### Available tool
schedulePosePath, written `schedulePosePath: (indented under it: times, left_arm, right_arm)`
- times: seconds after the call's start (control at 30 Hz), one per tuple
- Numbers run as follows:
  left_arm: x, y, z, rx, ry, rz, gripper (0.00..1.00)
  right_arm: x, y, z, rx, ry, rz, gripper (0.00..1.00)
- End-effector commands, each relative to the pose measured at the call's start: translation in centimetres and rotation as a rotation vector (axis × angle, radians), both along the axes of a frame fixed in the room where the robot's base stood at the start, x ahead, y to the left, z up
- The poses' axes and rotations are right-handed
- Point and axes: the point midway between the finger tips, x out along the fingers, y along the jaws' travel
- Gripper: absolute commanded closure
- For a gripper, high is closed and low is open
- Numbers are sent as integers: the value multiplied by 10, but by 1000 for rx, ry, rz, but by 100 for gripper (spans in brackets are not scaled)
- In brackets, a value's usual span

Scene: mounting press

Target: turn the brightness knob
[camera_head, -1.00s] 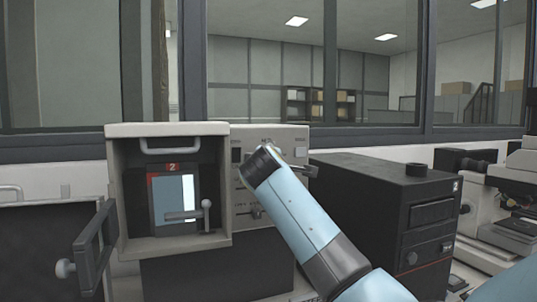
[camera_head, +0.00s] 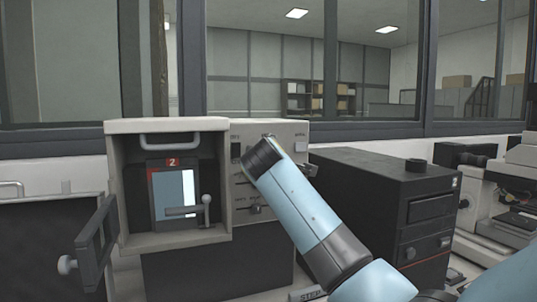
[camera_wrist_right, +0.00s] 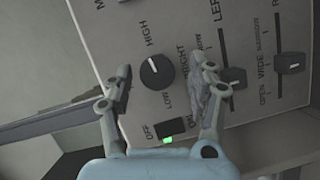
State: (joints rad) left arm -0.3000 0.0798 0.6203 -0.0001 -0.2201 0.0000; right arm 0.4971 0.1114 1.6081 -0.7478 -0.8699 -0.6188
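The brightness knob (camera_wrist_right: 157,71) is a round black dial with a white pointer mark, on a light grey panel (camera_head: 288,136) with HIGH and LOW printed beside it. My right gripper (camera_wrist_right: 160,66) is open, its two fingertips on either side of the knob. Gaps show between the knob and both fingers in the right wrist view; I cannot tell the depth between them. In the head view my right arm hides the knob. My left gripper is not in view.
An OFF/ON rocker switch (camera_wrist_right: 170,128) with a green lamp sits below the knob, and slider levers (camera_wrist_right: 289,65) are to the right. Left of the panel is a chamber (camera_head: 216,240) with its dark door (camera_head: 97,243) swung open. A black box (camera_head: 375,190) stands right.

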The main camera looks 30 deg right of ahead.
Motion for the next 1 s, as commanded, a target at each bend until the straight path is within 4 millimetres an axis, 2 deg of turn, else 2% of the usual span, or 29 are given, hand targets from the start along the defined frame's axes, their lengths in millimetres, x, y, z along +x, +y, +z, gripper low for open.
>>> schedulePosePath:
  times: [0.23,0.37,0.8,1.0]
  left_arm:
    - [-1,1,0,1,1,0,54]
    - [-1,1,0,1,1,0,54]
    - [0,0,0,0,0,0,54]
    - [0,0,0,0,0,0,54]
  right_arm:
    - [0,0,2,-2,-3,0,41]
    - [-8,6,2,-2,-3,1,41]
    - [-81,58,10,3,-3,2,41]
    - [-96,68,12,0,-1,0,41]
